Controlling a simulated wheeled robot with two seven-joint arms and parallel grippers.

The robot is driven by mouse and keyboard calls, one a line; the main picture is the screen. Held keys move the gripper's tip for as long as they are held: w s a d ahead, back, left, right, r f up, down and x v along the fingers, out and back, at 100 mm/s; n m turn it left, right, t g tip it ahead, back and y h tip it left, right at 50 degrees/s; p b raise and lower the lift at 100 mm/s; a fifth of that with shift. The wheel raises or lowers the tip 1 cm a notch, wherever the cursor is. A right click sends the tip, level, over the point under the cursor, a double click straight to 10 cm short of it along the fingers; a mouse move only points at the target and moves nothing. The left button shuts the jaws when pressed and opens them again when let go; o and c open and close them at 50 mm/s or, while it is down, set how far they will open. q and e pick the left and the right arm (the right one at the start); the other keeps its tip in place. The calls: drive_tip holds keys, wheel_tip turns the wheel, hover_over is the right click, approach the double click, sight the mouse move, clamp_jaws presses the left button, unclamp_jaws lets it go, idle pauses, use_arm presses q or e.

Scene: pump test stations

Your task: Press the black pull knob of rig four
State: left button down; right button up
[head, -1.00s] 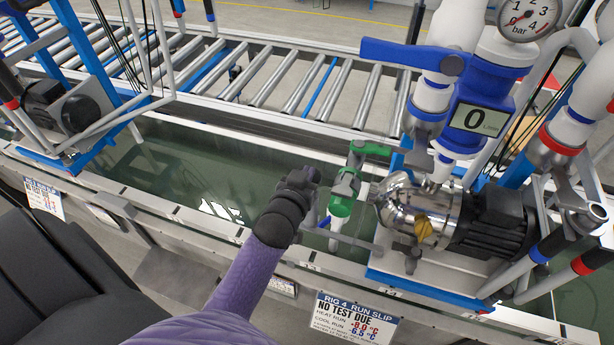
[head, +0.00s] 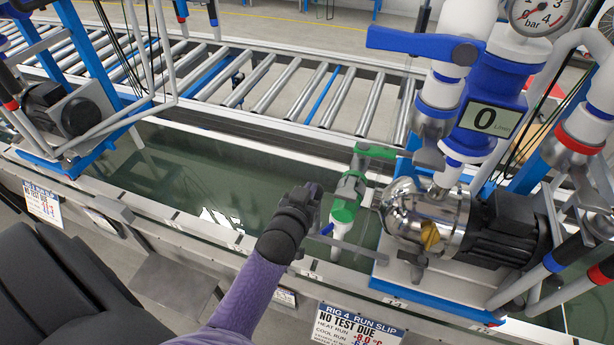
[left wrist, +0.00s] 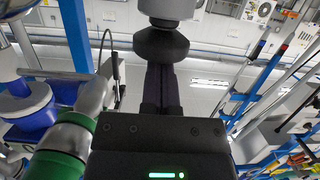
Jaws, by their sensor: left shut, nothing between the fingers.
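Rig four carries a shiny steel pump (head: 420,215) with a black motor, a green-handled valve (head: 346,196) and a run slip (head: 355,325) reading "RIG 4 RUN SLIP, NO TEST DUE". My left gripper (head: 314,190) is just left of the green valve, shut and empty. In the left wrist view, my shut fingers (left wrist: 161,75) point up at a black round knob (left wrist: 161,43) under a grey cylinder. It looks like the black pull knob. I cannot tell whether the fingertips touch it. I cannot make out the knob in the head view. My right gripper is out of view.
A blue lever (head: 420,44), a white and blue flow meter (head: 485,118) and a gauge (head: 540,12) stand above the pump. A roller conveyor (head: 270,85) runs behind. Another rig with blue frame (head: 85,60) stands at left.

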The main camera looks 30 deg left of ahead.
use_arm(q)
drive_tip(key=s+d+r+p, duration=0.2)
drive_tip(key=s+r+p, duration=0.3)
drive_tip(key=s, duration=0.4)
drive_tip(key=shift+s+d+r+p, duration=0.2)
drive_tip(key=shift+r+p, duration=0.15)
drive_tip(key=shift+r, duration=0.35)
idle(0.4)
